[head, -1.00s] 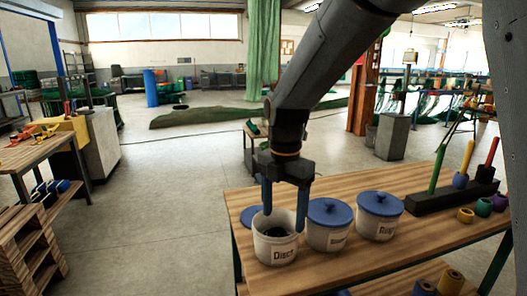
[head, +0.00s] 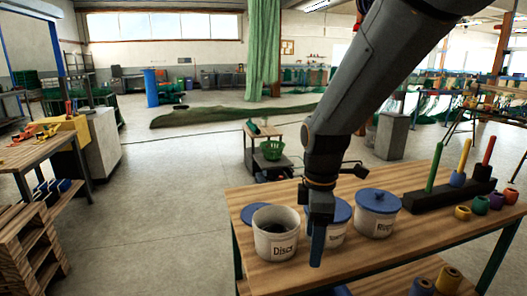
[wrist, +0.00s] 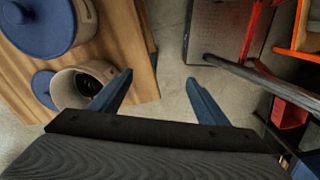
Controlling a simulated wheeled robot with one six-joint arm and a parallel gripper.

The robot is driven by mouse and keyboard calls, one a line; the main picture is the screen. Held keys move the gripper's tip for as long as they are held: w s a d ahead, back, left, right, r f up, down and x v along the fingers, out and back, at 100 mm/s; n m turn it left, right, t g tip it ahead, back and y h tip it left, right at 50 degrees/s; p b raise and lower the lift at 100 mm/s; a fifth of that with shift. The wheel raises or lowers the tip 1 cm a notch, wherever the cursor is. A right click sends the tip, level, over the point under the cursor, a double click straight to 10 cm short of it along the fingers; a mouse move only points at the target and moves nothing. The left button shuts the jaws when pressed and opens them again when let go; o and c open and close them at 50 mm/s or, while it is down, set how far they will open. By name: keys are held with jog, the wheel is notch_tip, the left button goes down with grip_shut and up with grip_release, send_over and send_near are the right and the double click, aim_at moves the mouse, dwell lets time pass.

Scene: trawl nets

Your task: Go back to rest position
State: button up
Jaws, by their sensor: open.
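My gripper (head: 317,250) is open, with nothing between its blue fingers in the wrist view (wrist: 159,78). In the head view its fingers line up almost one behind the other, in front of the middle lidded bucket (head: 340,214). The open white bucket marked "Discs" (head: 275,245) stands just left of it, with dark contents inside.
The wooden table (head: 420,222) also bears a right-hand lidded bucket (head: 373,222) and a dark peg block (head: 450,196) with coloured pegs and rings. A small stand with a green basket (head: 271,150) is behind the table. Open floor (head: 170,190) lies to the left.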

jog(key=s+d+f+m, duration=0.2)
jog(key=s+d+m, duration=0.2)
jog(key=m, duration=0.4)
jog(key=s+d+f+m, duration=0.3)
jog(key=s+m, duration=0.3)
jog(key=m, duration=0.2)
jog(key=shift+s+d+f+m, duration=0.25)
jog(key=shift+s+d+m, duration=0.05)
jog(key=shift+d+m, duration=0.1)
